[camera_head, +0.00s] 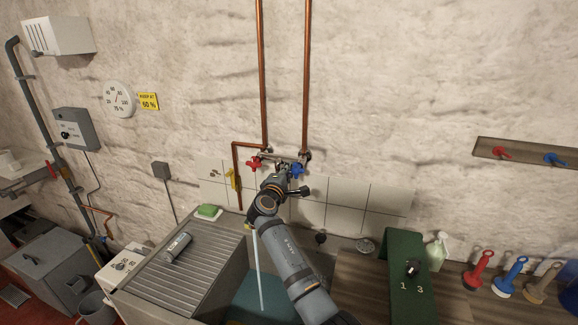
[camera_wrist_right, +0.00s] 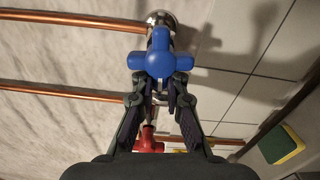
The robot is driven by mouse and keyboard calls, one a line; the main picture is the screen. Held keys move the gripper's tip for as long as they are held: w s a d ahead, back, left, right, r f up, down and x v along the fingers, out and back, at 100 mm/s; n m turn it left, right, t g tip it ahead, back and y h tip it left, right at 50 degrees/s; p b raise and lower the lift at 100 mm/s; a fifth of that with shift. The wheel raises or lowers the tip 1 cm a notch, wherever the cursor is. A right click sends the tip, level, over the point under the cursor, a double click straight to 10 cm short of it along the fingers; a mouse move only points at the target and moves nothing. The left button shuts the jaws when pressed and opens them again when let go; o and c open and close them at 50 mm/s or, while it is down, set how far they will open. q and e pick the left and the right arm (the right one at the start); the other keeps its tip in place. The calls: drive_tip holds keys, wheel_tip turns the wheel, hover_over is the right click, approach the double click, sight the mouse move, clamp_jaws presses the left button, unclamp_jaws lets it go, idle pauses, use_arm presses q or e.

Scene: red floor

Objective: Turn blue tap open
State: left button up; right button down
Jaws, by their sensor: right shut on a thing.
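The blue tap (camera_head: 297,169) is a cross-shaped handle on the wall fitting below the copper pipes. In the right wrist view the blue tap (camera_wrist_right: 160,56) sits between my right gripper's (camera_wrist_right: 160,84) fingertips, which close on it from both sides. In the head view my right gripper (camera_head: 285,171) reaches up to the tap from below, and my arm covers part of the fitting. The red tap (camera_head: 254,164) is to its left; it also shows in the wrist view (camera_wrist_right: 149,142). My left gripper is not in view.
A pale thin streak (camera_head: 258,270), perhaps water, runs down into the basin beside my arm. A grooved drainboard (camera_head: 185,264) with a green sponge (camera_head: 208,211) lies left. A green box (camera_head: 405,262) stands right. Red and blue taps (camera_head: 527,155) hang on a board far right.

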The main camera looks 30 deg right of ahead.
drive_tip(key=n, duration=0.1)
drive_tip(key=n+p, duration=0.1)
drive_tip(key=shift+f+n, duration=0.35)
drive_tip(key=shift+n, duration=0.05)
drive_tip(key=shift+s+f+n+p, duration=0.1)
drive_tip(key=shift+f+n+p, duration=0.1)
drive_tip(key=shift+n+p, duration=0.35)
drive_tip(key=shift+f, duration=0.1)
drive_tip(key=c, duration=1.4)
unclamp_jaws()
drive_tip(key=shift+o, duration=0.2)
drive_tip(key=v, duration=0.7)
drive_tip(key=shift+s+a, duration=0.2)
